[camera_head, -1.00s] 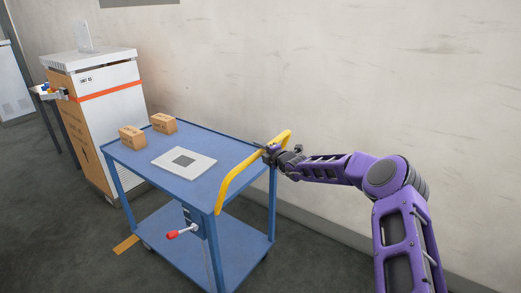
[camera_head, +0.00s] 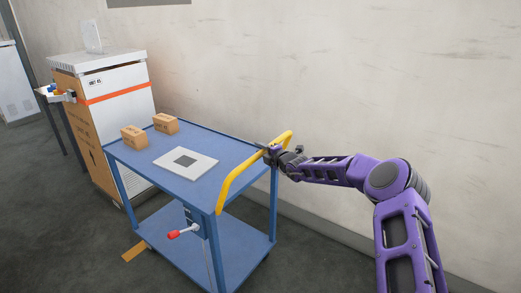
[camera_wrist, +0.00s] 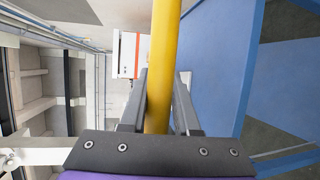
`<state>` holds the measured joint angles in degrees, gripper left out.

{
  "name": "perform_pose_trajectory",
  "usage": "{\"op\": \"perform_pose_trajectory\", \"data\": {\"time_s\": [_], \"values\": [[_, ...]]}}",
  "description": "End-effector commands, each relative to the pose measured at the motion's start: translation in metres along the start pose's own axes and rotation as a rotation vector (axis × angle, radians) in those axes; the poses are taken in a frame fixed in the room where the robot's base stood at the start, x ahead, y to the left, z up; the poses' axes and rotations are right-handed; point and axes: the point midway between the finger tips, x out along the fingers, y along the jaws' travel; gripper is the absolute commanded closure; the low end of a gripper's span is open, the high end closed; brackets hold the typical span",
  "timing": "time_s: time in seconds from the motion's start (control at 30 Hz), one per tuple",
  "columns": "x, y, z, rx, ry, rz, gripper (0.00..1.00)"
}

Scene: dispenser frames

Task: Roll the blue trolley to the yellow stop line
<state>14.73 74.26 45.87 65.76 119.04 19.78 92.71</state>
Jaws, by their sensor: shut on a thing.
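The blue trolley (camera_head: 178,187) stands upright in the middle of the head view, with a yellow push handle (camera_head: 236,185) at its right end. My gripper (camera_head: 271,152) is shut on that handle near its far end. In the wrist view the handle (camera_wrist: 161,95) runs between the two fingers of my gripper (camera_wrist: 160,100). A short piece of the yellow stop line (camera_head: 134,251) shows on the floor at the trolley's lower left. The rest of the line is hidden by the trolley or cannot be seen.
On the trolley's top are two cardboard boxes (camera_head: 134,138) and a white plate with a grey square (camera_head: 186,162). A red-ended lever (camera_head: 174,235) sticks out below. A white and orange dispenser cabinet (camera_head: 117,100) stands close beyond the trolley. The wall (camera_head: 350,80) runs along the right.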

Motion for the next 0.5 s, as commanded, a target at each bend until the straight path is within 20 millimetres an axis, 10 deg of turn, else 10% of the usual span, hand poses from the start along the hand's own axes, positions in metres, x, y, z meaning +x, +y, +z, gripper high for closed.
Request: {"op": "perform_pose_trajectory", "data": {"time_s": [0.4, 0.43, 0.5], "values": [[0.0002, 0.0012, -0.0003, 0.000, 0.000, 0.002, 1.00], [0.0001, 0.0012, -0.0003, 0.000, 0.000, 0.002, 0.69], [0.0001, 0.0010, -0.0002, 0.000, 0.000, 0.002, 0.56]]}}
